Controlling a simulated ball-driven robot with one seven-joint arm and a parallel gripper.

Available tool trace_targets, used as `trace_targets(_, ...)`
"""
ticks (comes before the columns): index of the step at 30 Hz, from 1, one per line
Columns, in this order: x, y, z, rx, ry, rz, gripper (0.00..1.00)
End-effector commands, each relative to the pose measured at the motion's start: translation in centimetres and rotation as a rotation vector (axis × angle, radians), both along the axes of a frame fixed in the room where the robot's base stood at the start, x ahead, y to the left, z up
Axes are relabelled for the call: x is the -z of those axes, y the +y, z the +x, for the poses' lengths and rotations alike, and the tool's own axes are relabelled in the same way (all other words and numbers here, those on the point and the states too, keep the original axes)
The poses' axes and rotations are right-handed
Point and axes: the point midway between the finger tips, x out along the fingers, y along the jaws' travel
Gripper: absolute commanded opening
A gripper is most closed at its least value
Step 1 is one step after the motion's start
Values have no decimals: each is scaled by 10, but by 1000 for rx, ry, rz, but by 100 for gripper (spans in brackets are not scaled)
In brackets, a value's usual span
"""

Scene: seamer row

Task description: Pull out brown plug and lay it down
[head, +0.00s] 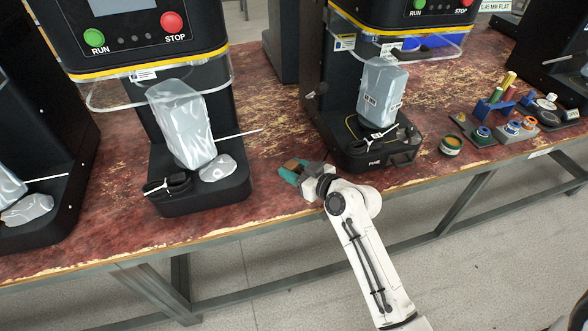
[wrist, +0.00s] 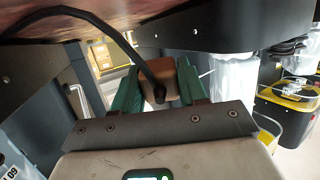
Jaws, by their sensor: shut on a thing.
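The brown plug (wrist: 149,64) sits between the green fingers of my gripper (wrist: 157,80) in the wrist view, with a black cable (wrist: 108,33) running from it to the upper left. My gripper is shut on it. In the head view my gripper (head: 291,173) is low over the red worktop, between two black seamer machines, and the brown plug (head: 296,163) shows as a small brown patch at its fingers. The far end of the plug is hidden, so I cannot tell whether it is in a socket.
A black seamer (head: 205,188) with wrapped parts stands left of my gripper, and another (head: 385,152) stands close on its right. Farther right are a round tin (head: 451,145) and several coloured parts in holders (head: 495,108).

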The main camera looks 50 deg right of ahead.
Motion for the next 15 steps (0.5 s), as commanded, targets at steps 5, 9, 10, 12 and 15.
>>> trace_targets(5, 23, 0, 0, 0, 1, 2, 0)
trace_targets(9, 39, 0, 0, 1, 1, 1, 0)
trace_targets(10, 42, 0, 0, 1, 1, 1, 0)
trace_targets(12, 48, 0, 0, 1, 0, 1, 0)
trace_targets(15, 54, 0, 0, 1, 0, 1, 0)
